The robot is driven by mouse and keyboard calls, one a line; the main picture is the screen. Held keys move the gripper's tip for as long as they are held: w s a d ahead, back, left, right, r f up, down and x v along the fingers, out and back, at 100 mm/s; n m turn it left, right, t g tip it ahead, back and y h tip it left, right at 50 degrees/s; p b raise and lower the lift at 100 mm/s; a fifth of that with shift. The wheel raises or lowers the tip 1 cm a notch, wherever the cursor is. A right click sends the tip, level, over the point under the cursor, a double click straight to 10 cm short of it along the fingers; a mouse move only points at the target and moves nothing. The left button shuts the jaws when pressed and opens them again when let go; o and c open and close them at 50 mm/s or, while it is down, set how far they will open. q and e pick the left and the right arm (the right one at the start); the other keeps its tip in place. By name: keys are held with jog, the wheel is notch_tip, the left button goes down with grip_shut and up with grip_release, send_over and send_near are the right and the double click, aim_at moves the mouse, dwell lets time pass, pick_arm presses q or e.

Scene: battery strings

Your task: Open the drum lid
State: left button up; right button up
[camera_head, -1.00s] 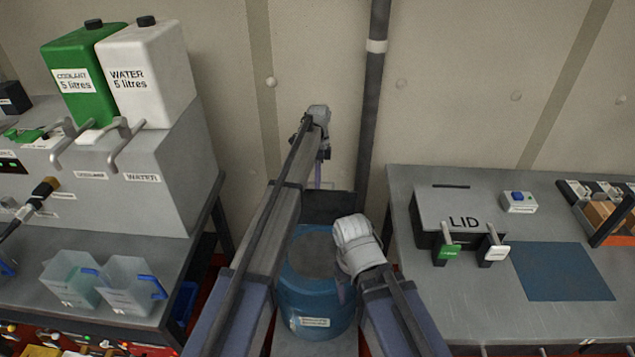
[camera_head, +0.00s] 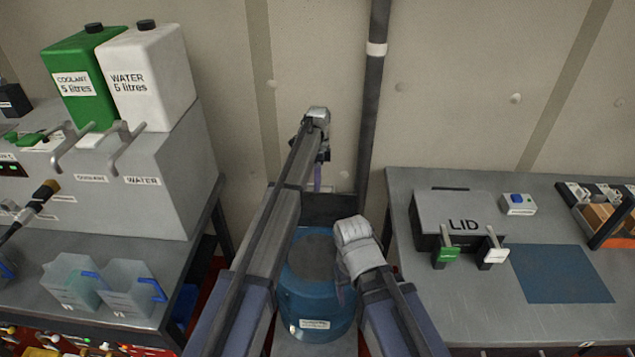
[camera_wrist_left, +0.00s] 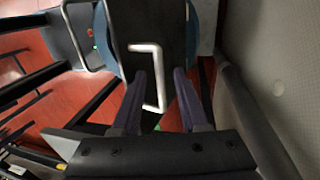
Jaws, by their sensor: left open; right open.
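The blue drum (camera_head: 312,300) stands on the floor between the two benches, with a pale label low on its front and a dark grey area on top. A dark flat panel (camera_head: 330,208) shows behind it; I cannot tell whether this is its lid. In the left wrist view a bent white handle (camera_wrist_left: 158,75) lies on a dark panel (camera_wrist_left: 150,25), with blue edges beside it. My left gripper (camera_wrist_left: 160,76) is open, fingers on either side of the handle. It shows beyond the drum in the head view (camera_head: 318,176). My right gripper (camera_head: 342,290) is open over the drum's right side, partly hidden.
A grey box marked LID (camera_head: 463,207) sits on the right bench (camera_head: 400,205), with a blue mat (camera_head: 562,273) beside it. The left bench (camera_head: 40,310) holds tanks and clear jugs (camera_head: 127,285). A vertical pipe (camera_head: 372,110) runs up the wall behind.

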pick_arm(q)
jog(key=p+v, duration=0.6)
jog(key=v, duration=0.1)
jog(key=shift+r+p, duration=0.25)
jog(key=shift+p, duration=0.15)
pick_arm(e)
notch_tip(320, 180, up, 7)
jog(key=shift+r, duration=0.1)
